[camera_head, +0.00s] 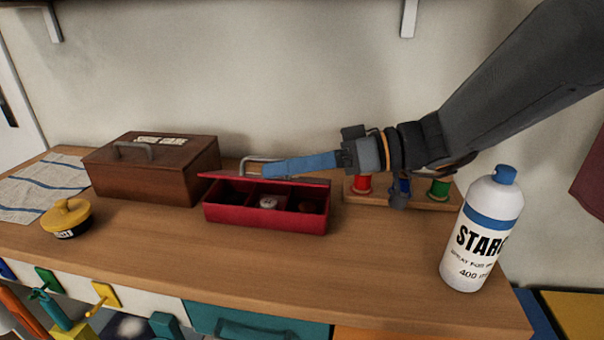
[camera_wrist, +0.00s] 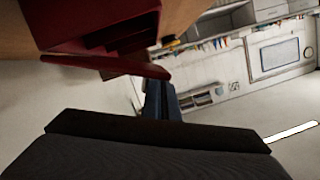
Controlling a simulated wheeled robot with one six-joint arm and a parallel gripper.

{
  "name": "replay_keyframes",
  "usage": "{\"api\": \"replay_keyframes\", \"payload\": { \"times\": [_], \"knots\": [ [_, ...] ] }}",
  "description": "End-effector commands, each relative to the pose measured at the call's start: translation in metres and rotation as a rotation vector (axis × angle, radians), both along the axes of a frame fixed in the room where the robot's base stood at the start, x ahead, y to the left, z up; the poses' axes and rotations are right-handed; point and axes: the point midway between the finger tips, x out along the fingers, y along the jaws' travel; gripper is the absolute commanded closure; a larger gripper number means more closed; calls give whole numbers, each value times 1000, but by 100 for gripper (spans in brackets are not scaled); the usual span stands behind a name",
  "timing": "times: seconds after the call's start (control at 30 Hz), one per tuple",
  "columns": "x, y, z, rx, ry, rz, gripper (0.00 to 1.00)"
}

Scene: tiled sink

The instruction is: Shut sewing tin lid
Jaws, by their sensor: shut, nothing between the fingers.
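The sewing tin (camera_head: 262,217) is a red box with compartments, standing open near the middle of the counter. Small items lie in its compartments. Its lid (camera_head: 213,175) shows as a thin strip along the back edge, partly hidden by my gripper. My gripper (camera_head: 266,170) has blue fingers, shut and empty, reaching in from the right above the tin's back edge. A metal handle (camera_head: 262,159) shows just behind the fingertips. In the wrist view, the red tin (camera_wrist: 85,20) is upper left, its lid (camera_wrist: 125,66) sticks out below it, and the blue fingers (camera_wrist: 160,90) are close beside the lid; contact is unclear.
A brown wooden box (camera_head: 150,172) stands left of the tin, with a yellow-topped container (camera_head: 67,218) and a striped cloth (camera_head: 38,190) farther left. Thread spools on a rack (camera_head: 420,198) stand behind right. A starch spray bottle (camera_head: 482,230) is at the right. The front counter is clear.

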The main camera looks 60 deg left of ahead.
Motion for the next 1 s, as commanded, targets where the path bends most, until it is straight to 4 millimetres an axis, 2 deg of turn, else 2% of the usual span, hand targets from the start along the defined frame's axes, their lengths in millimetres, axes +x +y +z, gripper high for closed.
{"api": "replay_keyframes", "payload": {
  "times": [0.2,1.0],
  "knots": [
    [-5,-2,-7,42,-43,3,100],
    [-4,-5,-7,64,-64,3,100]
  ]
}}
